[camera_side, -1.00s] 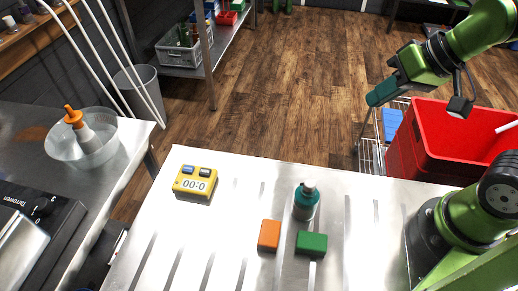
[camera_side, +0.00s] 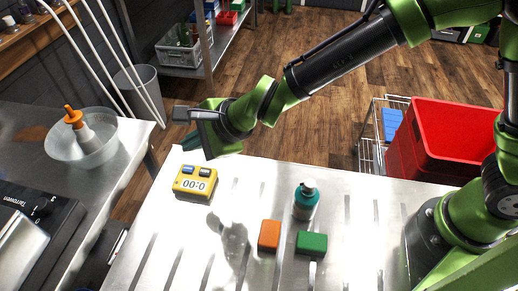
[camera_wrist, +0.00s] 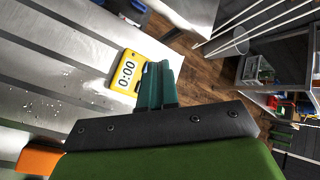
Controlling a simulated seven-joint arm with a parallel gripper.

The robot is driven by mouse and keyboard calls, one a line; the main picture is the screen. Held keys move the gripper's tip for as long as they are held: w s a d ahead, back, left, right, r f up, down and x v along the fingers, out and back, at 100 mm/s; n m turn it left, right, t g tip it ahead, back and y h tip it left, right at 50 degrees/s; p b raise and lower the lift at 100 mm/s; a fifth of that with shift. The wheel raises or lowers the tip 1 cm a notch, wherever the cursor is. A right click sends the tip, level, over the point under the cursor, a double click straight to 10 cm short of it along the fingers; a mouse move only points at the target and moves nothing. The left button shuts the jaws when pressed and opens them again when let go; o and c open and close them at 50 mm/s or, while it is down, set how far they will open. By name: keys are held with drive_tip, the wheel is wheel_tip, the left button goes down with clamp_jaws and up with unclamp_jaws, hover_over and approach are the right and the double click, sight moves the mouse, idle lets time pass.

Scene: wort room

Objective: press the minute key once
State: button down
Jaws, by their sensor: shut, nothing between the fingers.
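A yellow timer (camera_side: 195,185) lies on the steel worktop at its far left part. Its display reads zeros. Its top edge carries a blue key (camera_side: 188,169) and a dark grey key (camera_side: 204,172); their labels are too small to read. In the wrist view the timer (camera_wrist: 124,83) shows its display, but my fingers hide its key side. My gripper (camera_side: 190,142) is in the air near the timer's far edge, apart from it. Its teal fingers are shut and empty, and they also show in the wrist view (camera_wrist: 157,84).
An orange block (camera_side: 269,235), a green block (camera_side: 312,243) and a teal bottle (camera_side: 306,202) stand to the right of the timer. A red crate (camera_side: 440,140) is beyond the worktop (camera_side: 150,230). The worktop around the timer is clear.

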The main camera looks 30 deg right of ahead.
sight(208, 174)
drive_tip(key=d+m, duration=0.1)
drive_tip(key=w+m+h, duration=0.1)
drive_tip(key=m, duration=0.1)
drive_tip(key=shift+w+d+r+t, duration=0.2)
drive_tip(key=shift+w+d+t, duration=0.1)
drive_tip(key=shift+d, duration=0.1)
drive_tip(key=shift+f+h, duration=0.1)
drive_tip(key=shift+h, duration=0.2)
drive_tip(key=shift+f, duration=4.35)
drive_tip(key=shift+f, duration=0.1)
drive_tip(key=shift+f, duration=0.3)
drive_tip(key=shift+f, duration=0.45)
drive_tip(key=shift+r, duration=0.85)
